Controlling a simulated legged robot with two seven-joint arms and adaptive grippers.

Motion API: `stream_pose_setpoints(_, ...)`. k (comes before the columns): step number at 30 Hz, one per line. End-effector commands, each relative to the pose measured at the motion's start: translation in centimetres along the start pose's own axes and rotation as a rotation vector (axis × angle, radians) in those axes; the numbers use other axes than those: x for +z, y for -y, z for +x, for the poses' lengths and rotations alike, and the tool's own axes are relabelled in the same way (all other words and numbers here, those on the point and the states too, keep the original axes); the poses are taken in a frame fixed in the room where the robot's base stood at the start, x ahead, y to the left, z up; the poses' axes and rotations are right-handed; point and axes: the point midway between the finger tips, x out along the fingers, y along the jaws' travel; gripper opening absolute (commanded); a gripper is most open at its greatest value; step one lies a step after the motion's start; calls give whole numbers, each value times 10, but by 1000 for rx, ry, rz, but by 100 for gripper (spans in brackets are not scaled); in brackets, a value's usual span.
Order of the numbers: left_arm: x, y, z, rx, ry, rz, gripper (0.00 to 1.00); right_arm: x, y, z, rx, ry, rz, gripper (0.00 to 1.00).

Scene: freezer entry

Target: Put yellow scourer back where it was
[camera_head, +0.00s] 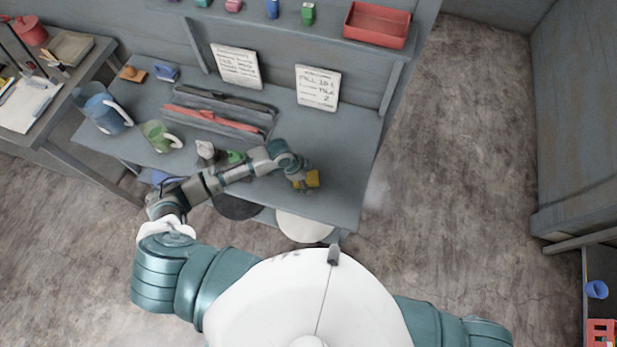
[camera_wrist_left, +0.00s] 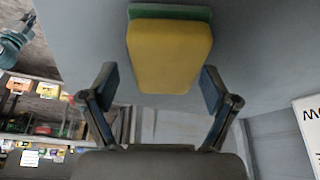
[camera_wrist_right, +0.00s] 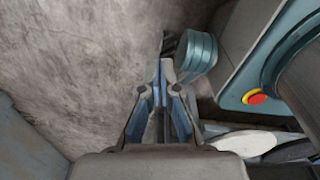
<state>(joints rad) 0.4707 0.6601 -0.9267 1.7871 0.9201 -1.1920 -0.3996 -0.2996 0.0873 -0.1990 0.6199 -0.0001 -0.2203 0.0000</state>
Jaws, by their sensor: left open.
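The yellow scourer (camera_head: 313,179), with a green layer along one edge, is at the front right of the grey workbench (camera_head: 345,150). In the left wrist view the scourer (camera_wrist_left: 170,55) lies just ahead of my left gripper (camera_wrist_left: 160,85), with clear gaps to both fingers. My left gripper (camera_head: 301,181) is open and reaches over the bench beside the scourer. My right gripper (camera_wrist_right: 162,75) shows only in the right wrist view. Its fingers meet at the tips, and it holds nothing that I can see.
A blue jug (camera_head: 97,108), a green mug (camera_head: 157,137) and a black-and-red rack (camera_head: 215,118) stand on the bench to the left. A red tray (camera_head: 377,25) sits on the shelf above.

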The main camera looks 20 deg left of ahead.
Motion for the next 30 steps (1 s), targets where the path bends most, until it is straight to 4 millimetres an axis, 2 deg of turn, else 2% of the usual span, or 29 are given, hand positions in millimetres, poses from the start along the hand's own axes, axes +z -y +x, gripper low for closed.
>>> stream_pose_setpoints(5,1,2,-24,-4,-2,1,87,1,-4,-1,5,1,0,0)
stream_pose_setpoints(8,1,2,-46,-4,-2,1,87,1,-3,-1,3,1,0,0)
stream_pose_setpoints(13,0,1,-84,-4,-1,1,87,-2,8,-1,-9,-2,5,0)
stream_pose_setpoints(18,-2,0,-109,-3,1,1,87,-3,16,-1,-19,-4,5,0)
stream_pose_setpoints(23,-2,0,-118,-1,1,0,87,-2,12,-1,-14,-3,3,0)
stream_pose_setpoints(30,0,0,-119,0,0,0,87,-1,4,-2,-4,-1,0,0)
